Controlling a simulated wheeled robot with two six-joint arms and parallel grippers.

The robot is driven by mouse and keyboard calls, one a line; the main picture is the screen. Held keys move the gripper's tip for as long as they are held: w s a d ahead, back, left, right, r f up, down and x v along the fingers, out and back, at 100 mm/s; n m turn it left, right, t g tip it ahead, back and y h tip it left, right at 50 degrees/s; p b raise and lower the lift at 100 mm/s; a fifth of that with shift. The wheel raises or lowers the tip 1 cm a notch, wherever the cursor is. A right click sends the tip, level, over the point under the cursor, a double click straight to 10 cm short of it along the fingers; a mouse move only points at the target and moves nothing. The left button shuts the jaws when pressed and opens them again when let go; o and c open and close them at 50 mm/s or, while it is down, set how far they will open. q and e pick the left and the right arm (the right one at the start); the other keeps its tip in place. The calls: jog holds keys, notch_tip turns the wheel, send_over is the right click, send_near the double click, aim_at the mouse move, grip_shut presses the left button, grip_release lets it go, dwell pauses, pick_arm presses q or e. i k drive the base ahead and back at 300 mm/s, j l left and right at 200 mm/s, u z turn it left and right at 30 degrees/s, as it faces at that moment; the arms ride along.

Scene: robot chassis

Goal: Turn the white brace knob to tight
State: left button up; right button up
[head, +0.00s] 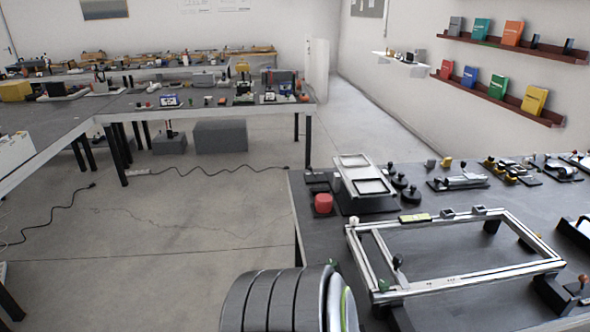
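A silver rectangular chassis frame (460,277) lies on the dark bench at the right of the head view. A small white knob-like piece (353,222) stands at the frame's far left corner; it looks like the white brace knob, but it is too small to tell how it is turned. A black ball-topped lever (398,262) stands on the frame's near left part, beside a small green piece (383,284). Neither of my grippers shows in the view.
A red rounded block (323,203) and a silver two-panel tray (364,178) sit on the bench (307,222) left of and behind the frame. Black round knobs (399,181) and several small parts stand farther back. Open floor (190,225) lies to the left.

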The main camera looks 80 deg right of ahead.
aim_at(353, 220)
jog(key=i+z, duration=0.5)
jog(key=z, duration=0.2)
jog(key=i+j+z, duration=0.15)
jog(key=z, duration=0.2)
jog(key=i+z, duration=0.1)
jog(key=z, duration=0.35)
jog(key=i+z, duration=0.15)
jog(key=z, duration=0.35)
jog(key=i+j+z, duration=0.1)
jog(key=z, duration=0.35)
jog(key=i+j+z, duration=0.1)
jog(key=z, duration=0.35)
